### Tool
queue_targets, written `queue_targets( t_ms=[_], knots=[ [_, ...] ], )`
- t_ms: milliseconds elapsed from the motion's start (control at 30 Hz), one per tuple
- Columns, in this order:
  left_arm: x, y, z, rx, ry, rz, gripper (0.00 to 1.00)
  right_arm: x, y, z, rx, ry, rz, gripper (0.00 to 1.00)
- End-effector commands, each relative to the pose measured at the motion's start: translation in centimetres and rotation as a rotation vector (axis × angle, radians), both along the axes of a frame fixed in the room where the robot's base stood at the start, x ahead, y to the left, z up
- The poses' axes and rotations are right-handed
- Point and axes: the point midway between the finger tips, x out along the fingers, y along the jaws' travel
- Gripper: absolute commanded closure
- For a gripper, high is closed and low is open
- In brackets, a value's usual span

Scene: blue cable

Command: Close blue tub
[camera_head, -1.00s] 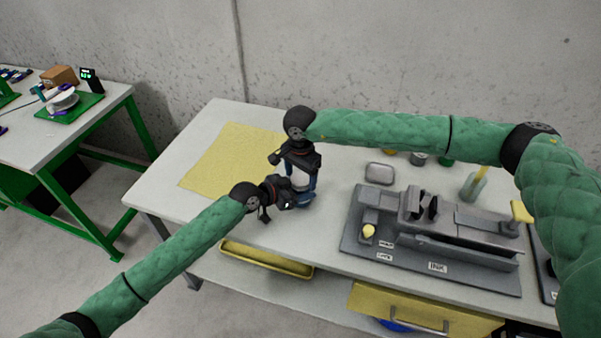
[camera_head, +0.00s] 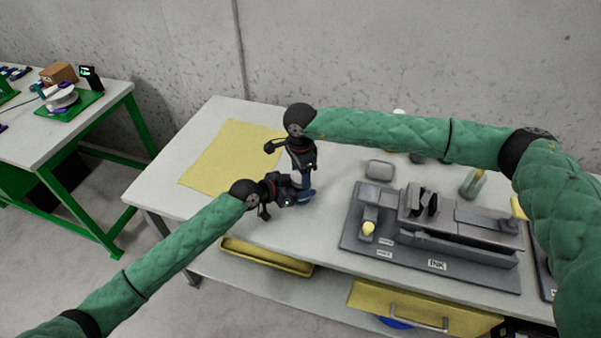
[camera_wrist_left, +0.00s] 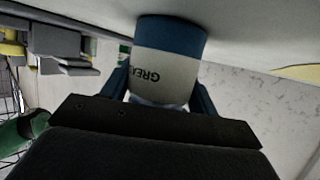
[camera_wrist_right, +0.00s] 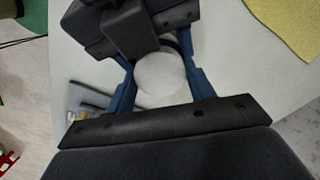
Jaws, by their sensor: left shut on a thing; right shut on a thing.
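The tub (camera_wrist_left: 166,70) has a pale body lettered "GREA…" and a blue band at its base. In the head view its blue base (camera_head: 306,196) shows on the table, mostly hidden by my grippers. My left gripper (camera_head: 294,189) is shut on the tub's body from the side. My right gripper (camera_head: 303,174) points down from above, shut around the tub's top. In the right wrist view a round white top (camera_wrist_right: 162,78) sits between its blue fingers. I cannot tell whether this lid is fully seated.
A yellow mat (camera_head: 228,158) lies to the left on the table (camera_head: 160,190). A grey fixture (camera_head: 430,240) with labels stands to the right, with a small grey box (camera_head: 379,169) and a bottle (camera_head: 471,184) behind it. A yellow tray (camera_head: 266,258) sits below the front edge.

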Motion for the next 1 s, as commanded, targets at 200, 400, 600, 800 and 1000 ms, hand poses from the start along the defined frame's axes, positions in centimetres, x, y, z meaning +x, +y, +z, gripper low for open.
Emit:
queue_targets(
  t_ms=[200, 400, 600, 800, 1000],
  knots=[
    [0.0, -0.1, 0.0, -0.001, 0.000, -0.001, 1.00, 0.0, 0.0, 0.0, 0.000, -0.001, 0.002, 0.21],
    [0.0, -0.1, 0.1, -0.001, 0.000, -0.001, 1.00, 0.0, 0.0, 0.0, 0.000, 0.000, 0.003, 0.21],
    [0.0, 0.0, 0.1, -0.001, -0.001, 0.000, 1.00, 0.0, 0.0, 1.1, 0.000, -0.001, 0.004, 0.21],
    [0.0, 0.0, 0.0, -0.001, -0.001, 0.000, 1.00, 0.1, 0.0, 4.5, 0.000, -0.003, 0.003, 0.21],
    [0.0, 0.0, 0.0, -0.001, -0.001, 0.000, 1.00, 0.1, 0.0, 8.3, 0.001, -0.002, 0.002, 0.21]
  ],
)
